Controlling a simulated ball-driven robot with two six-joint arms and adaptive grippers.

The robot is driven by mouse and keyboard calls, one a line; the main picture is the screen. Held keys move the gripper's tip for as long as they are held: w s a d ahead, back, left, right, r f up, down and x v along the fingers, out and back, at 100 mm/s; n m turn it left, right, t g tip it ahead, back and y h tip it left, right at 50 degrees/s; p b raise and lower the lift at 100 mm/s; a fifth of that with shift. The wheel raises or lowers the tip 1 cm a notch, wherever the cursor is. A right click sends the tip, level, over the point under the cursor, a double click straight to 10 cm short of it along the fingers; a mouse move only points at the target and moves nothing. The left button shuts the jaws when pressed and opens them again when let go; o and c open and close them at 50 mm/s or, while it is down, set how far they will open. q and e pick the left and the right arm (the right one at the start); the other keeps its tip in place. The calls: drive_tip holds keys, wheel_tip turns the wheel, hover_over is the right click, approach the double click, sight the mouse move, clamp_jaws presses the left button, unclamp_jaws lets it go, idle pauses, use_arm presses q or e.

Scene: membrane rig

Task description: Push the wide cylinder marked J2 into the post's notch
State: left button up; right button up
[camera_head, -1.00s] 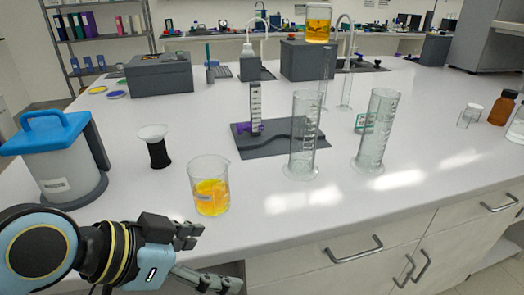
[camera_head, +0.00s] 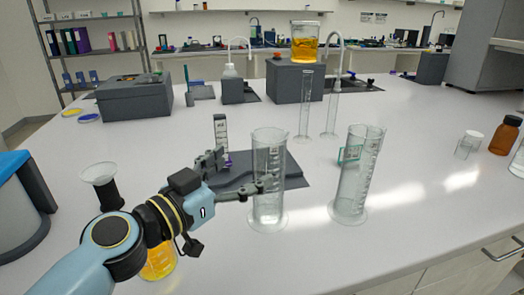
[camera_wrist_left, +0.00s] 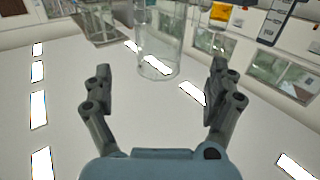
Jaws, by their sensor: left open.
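Two wide clear measuring cylinders stand upright on the white bench: a left one (camera_head: 269,200) and a right one (camera_head: 352,185). I cannot read a J2 mark on either. The post (camera_head: 221,136), with a white scaled face and a purple part low down, stands on a dark plate (camera_head: 290,178) behind the left cylinder. My left gripper (camera_head: 240,170) is open and empty, left of the left cylinder; one fingertip overlaps it in the picture, and contact cannot be told. In the left wrist view a clear cylinder (camera_wrist_left: 158,45) stands beyond the open fingers (camera_wrist_left: 161,72). The notch is not clearly visible.
A beaker of orange liquid (camera_head: 160,263) is partly hidden under my left arm. Two thin cylinders (camera_head: 305,105) stand behind. The bench right of the right cylinder is mostly clear.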

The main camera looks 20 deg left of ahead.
sight(258, 157)
use_arm(q)
drive_tip(key=p+x, duration=0.1)
drive_tip(key=x, duration=0.3)
drive_tip(key=shift+r, duration=0.2)
drive_tip(key=p+x, duration=0.1)
drive_tip(key=x, duration=0.3)
drive_tip(key=shift+w+d+f, duration=0.1)
drive_tip(key=shift+w+f, duration=0.05)
drive_tip(key=shift+f, duration=0.05)
drive_tip(key=shift+w, duration=0.1)
drive_tip(key=shift+c, duration=1.1)
drive_tip(key=c, duration=1.3)
drive_tip(key=w+a+b, duration=0.2)
drive_tip(key=w, duration=0.1)
drive_tip(key=w+a+b, duration=0.1)
drive_tip(key=w, duration=0.1)
drive_tip(key=shift+a, duration=0.15)
use_arm(e)
drive_tip(key=shift+a+f, duration=0.35)
drive_tip(key=shift+a, duration=0.05)
use_arm(q)
drive_tip(key=shift+w+f, duration=0.1)
use_arm(e)
drive_tip(key=shift+f, duration=0.15)
